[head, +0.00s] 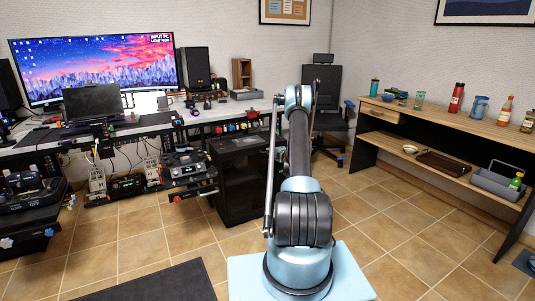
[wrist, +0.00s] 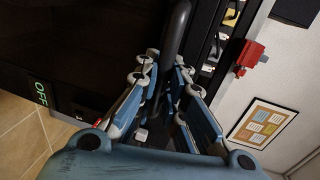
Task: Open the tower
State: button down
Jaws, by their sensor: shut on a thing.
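The tower (head: 245,180) is a black box-shaped cabinet below the desk, left of my arm in the head view. Its dark face (wrist: 80,45) fills the upper left of the wrist view. A black bar-like handle (wrist: 178,25) runs down between the fingers of my gripper (wrist: 168,95), which is shut on it. The lower part of the handle is hidden between the fingers. In the head view my arm hides the gripper. I see no clear gap showing the tower open.
The desk (head: 140,125) with a monitor (head: 95,68) stands left. An office chair (head: 325,90) is behind my arm. A wooden shelf table (head: 450,125) with bottles is right. Tiled floor (head: 130,250) is free in front, with a dark mat (head: 160,283). A green OFF sign (wrist: 40,93) shows at the wrist view's left.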

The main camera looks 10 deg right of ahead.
jog(key=shift+s+d, duration=0.55)
jog(key=shift+s, duration=0.35)
jog(key=shift+f, duration=0.1)
jog(key=c, duration=1.9)
grip_release()
jog(key=shift+a, duration=0.1)
jog(key=v, duration=1.2)
jog(key=shift+a, duration=0.15)
